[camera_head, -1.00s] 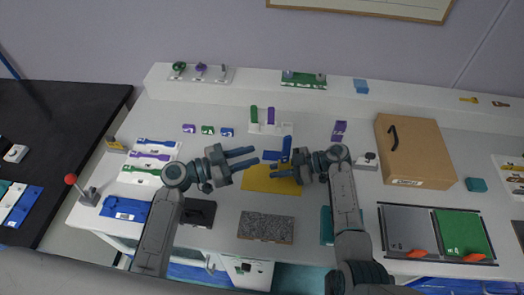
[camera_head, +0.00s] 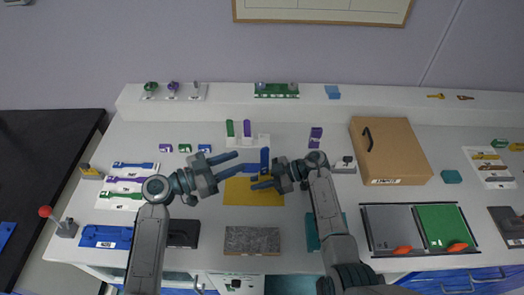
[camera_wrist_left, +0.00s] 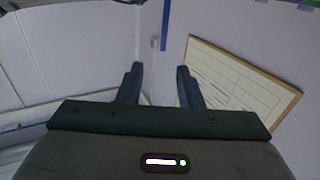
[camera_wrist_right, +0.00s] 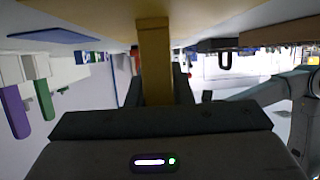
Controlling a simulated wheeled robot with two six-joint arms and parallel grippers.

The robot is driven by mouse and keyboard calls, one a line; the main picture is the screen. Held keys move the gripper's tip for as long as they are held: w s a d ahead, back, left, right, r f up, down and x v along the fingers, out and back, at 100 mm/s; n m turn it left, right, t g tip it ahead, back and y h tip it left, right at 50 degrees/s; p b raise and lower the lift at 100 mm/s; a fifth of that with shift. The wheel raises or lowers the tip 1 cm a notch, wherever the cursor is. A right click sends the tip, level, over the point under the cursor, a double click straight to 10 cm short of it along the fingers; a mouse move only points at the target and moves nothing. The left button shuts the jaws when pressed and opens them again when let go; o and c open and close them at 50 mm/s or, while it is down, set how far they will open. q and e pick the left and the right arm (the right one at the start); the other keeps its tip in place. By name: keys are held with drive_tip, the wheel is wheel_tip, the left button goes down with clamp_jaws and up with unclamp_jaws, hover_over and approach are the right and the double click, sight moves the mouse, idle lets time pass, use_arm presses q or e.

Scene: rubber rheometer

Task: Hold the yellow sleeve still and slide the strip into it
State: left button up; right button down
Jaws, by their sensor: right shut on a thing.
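My right gripper (camera_head: 258,182) is low over the yellow mat (camera_head: 240,198). In the right wrist view its fingers are shut on a yellow bar-shaped piece, which looks like the yellow sleeve (camera_wrist_right: 155,60). In the head view I cannot make the sleeve out against the mat. My left gripper (camera_head: 240,162) is to the left of the right one and slightly higher in the picture. Its fingers are apart with nothing between them, as the left wrist view also shows (camera_wrist_left: 158,80).
A white stand (camera_head: 263,139) with a green and a purple peg is behind the grippers. A granite-look block (camera_head: 252,240) lies in front. A cardboard box (camera_head: 390,150) and grey and green panels (camera_head: 395,228) are at right. Labelled bars lie at left (camera_head: 125,192).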

sight(265, 161)
use_arm(q)
drive_tip(key=x, duration=0.6)
drive_tip(key=f+x, duration=0.1)
drive_tip(key=x, duration=0.3)
drive_tip(key=shift+w, duration=0.15)
drive_tip(key=shift+c, duration=0.4)
drive_tip(key=shift+r, duration=0.1)
clamp_jaws()
